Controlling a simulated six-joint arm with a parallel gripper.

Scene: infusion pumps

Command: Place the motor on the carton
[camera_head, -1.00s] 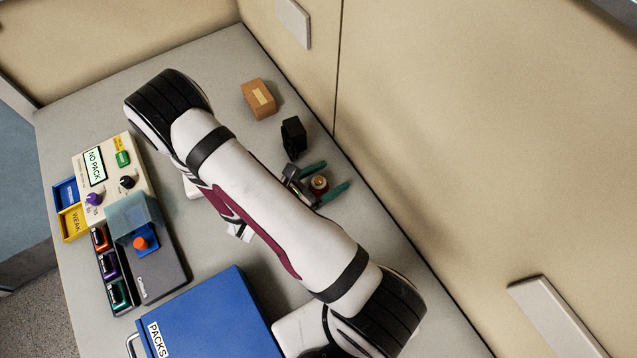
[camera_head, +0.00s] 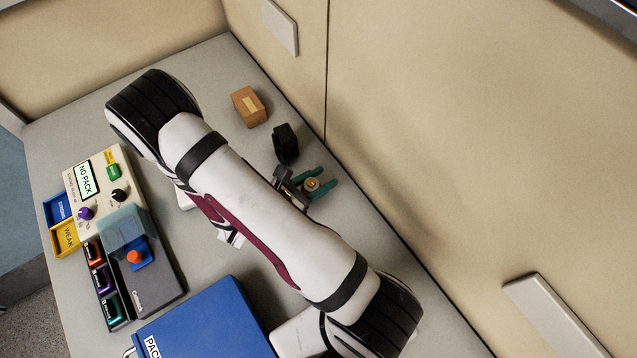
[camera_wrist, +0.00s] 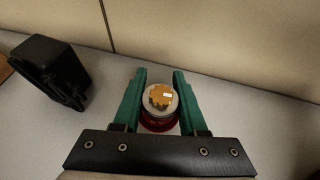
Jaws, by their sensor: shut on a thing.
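The motor, a small round piece with a gold-orange top, a pale rim and a red lower part, shows in the head view (camera_head: 313,184) and the wrist view (camera_wrist: 160,97). My gripper (camera_head: 330,176) has green fingers, which also show in the wrist view (camera_wrist: 160,74). They are shut on the motor, one on each side. I cannot tell whether the motor is clear of the table. The carton (camera_head: 249,107), a brown box with a pale label, stands farther back on the table, up and left of my gripper. Only its edge shows in the wrist view (camera_wrist: 5,70).
A black block-shaped part (camera_head: 286,143) stands between my gripper and the carton. The beige wall (camera_head: 400,130) runs close along the right. A control panel (camera_head: 100,190), a grey device (camera_head: 150,275) and a blue PACKS box (camera_head: 215,325) stand left and in front.

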